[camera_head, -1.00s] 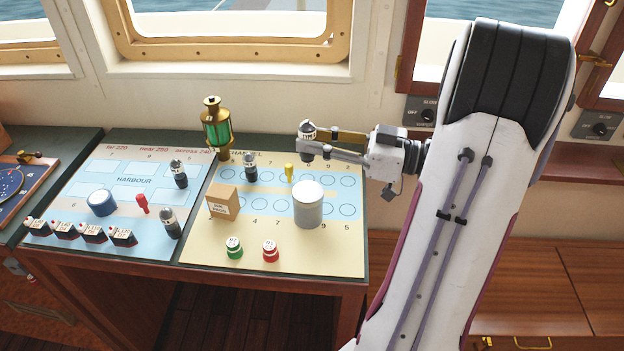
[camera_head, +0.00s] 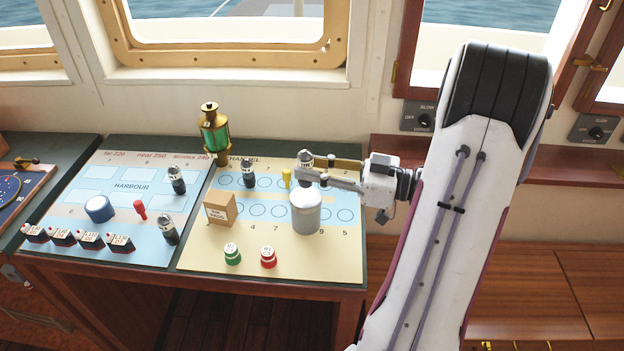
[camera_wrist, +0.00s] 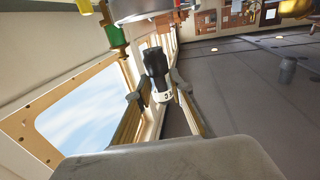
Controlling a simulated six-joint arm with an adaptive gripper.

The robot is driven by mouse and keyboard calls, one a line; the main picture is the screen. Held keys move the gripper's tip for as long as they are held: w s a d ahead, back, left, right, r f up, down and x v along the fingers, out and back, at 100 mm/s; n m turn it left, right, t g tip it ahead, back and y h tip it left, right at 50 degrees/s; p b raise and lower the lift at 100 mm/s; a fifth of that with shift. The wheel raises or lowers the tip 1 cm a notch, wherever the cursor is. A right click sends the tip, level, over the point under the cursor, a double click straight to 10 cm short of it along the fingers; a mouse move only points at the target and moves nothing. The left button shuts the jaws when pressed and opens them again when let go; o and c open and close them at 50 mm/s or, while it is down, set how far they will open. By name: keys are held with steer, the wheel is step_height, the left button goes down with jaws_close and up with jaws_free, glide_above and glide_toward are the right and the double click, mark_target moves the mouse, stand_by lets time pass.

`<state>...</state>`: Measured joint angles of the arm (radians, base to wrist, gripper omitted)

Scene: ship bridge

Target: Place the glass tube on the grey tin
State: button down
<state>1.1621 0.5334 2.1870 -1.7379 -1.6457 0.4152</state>
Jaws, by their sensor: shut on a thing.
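My gripper (camera_head: 308,168) is shut on a short cylinder, taken as the glass tube (camera_head: 304,157). It looks dark with a white marked band, not clear glass. In the wrist view the tube (camera_wrist: 157,72) sits between the two fingers, its dark end towards the tin. The grey tin (camera_head: 306,214) stands upright on the right half of the chart board, directly below my gripper in the head view. Its metal edge (camera_wrist: 150,12) shows at the top of the wrist view, with a small gap to the tube. The fingers hide part of the tube in the head view.
A small cardboard box (camera_head: 220,209) stands left of the tin, and a yellow peg (camera_head: 286,177) behind it. Green (camera_head: 232,254) and red (camera_head: 268,257) pieces lie in front. A similar dark cylinder (camera_head: 248,173) and a brass lantern (camera_head: 214,135) stand further left.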

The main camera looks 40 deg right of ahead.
steer(key=shift+f, duration=1.7)
steer(key=shift+f, duration=0.15)
steer(key=c, duration=1.8)
jaws_free()
steer(key=shift+r, duration=0.2)
steer(key=shift+v, duration=6)
steer(key=shift+w, duration=0.1)
